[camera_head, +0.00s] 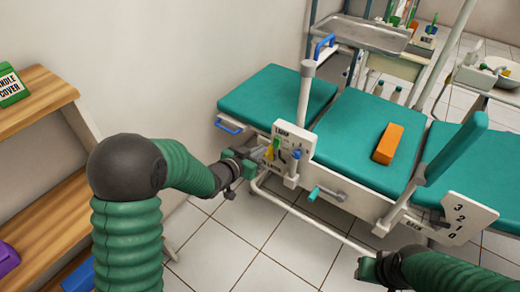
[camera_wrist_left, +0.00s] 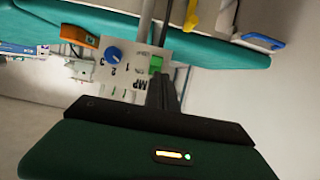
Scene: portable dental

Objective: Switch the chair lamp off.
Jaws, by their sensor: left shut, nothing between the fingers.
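The white control panel (camera_head: 299,139) on the side of the teal chair carries lamp lettering, small coloured controls and a blue knob. In the left wrist view the panel (camera_wrist_left: 104,78) appears turned over, with the blue dial (camera_wrist_left: 113,55), digits and a green switch (camera_wrist_left: 156,63). My left gripper (camera_head: 262,153) is shut and empty at the panel's left side. Its dark fingers (camera_wrist_left: 165,92) reach close to the green switch; I cannot tell whether they touch. The lamp itself is not identifiable. My right gripper (camera_head: 368,268) is low at the bottom right, apart from the chair; its jaws are unclear.
The teal chair (camera_head: 350,125) fills the middle, with an orange block (camera_head: 388,143) on it. A grey post (camera_head: 306,90) rises behind the panel. A teal-handled crank (camera_head: 326,194) sticks out below. A wooden shelf (camera_head: 40,105) stands left. Tiled floor in front is clear.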

